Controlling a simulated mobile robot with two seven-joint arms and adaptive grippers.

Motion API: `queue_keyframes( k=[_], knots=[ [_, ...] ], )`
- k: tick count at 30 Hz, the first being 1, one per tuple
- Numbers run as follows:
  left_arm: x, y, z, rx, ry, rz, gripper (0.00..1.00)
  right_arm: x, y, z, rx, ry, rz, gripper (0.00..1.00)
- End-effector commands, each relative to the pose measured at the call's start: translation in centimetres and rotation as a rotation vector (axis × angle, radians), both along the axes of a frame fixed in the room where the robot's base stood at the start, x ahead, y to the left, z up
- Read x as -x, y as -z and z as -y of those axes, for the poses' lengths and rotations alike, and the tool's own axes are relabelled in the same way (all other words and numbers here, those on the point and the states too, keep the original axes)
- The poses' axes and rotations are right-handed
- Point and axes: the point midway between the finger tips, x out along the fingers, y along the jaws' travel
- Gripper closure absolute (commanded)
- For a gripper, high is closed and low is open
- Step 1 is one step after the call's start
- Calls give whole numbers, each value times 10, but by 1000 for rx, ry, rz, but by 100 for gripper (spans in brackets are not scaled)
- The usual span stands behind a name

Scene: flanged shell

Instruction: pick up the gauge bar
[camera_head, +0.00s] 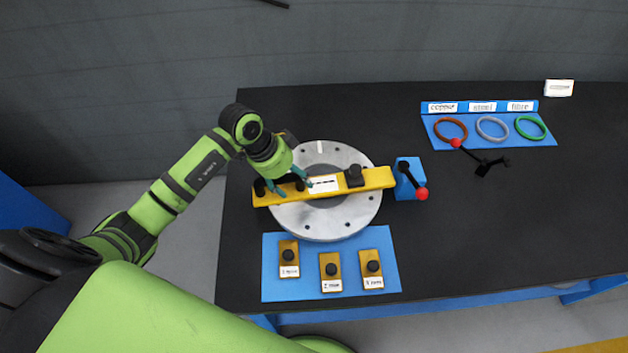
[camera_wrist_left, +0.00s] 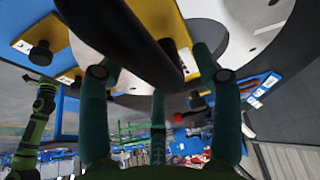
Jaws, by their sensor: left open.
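The gauge bar (camera_head: 381,178) is a long yellow bar lying across the grey flanged ring (camera_head: 330,230). It carries a white label and dark knobs. My left gripper (camera_head: 291,184) is over the left half of the bar, its teal fingers spread to either side of a black knob. In the left wrist view the fingers (camera_wrist_left: 155,75) are apart, with a large dark cylinder between them and the yellow bar (camera_wrist_left: 155,15) behind. Whether the fingers touch the knob I cannot tell. My right gripper is not in view.
A blue mat (camera_head: 308,286) in front holds three small yellow blocks with black knobs. Right of the ring is a blue block (camera_head: 411,170) with a red-tipped lever. Behind it are brown, grey and green rings on a blue board (camera_head: 505,143). The table's right front is clear.

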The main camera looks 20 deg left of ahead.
Motion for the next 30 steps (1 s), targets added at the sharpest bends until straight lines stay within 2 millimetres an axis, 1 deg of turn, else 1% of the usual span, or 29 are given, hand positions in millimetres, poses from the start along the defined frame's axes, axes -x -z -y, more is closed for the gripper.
queue_keyframes(
  k=[7, 8, 9, 11, 12, 23, 26, 30],
  knots=[
    [0, 3, 1, 0, 2, 1, 35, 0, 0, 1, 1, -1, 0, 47],
    [0, 3, 1, 0, 2, 1, 43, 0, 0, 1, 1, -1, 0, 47],
    [0, 3, 1, 0, 2, 1, 59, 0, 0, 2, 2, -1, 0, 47],
    [0, 3, 1, 0, 2, 1, 83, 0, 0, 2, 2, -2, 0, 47],
    [0, 3, 1, 1, 1, 1, 99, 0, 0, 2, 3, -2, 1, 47],
    [-2, -1, 1, 3, 2, 6, 100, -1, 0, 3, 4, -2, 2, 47],
    [-3, -9, 1, 3, 1, 10, 100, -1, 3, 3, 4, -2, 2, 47],
    [-4, -32, 1, 2, 3, 14, 100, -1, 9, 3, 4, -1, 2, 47]
  ],
)
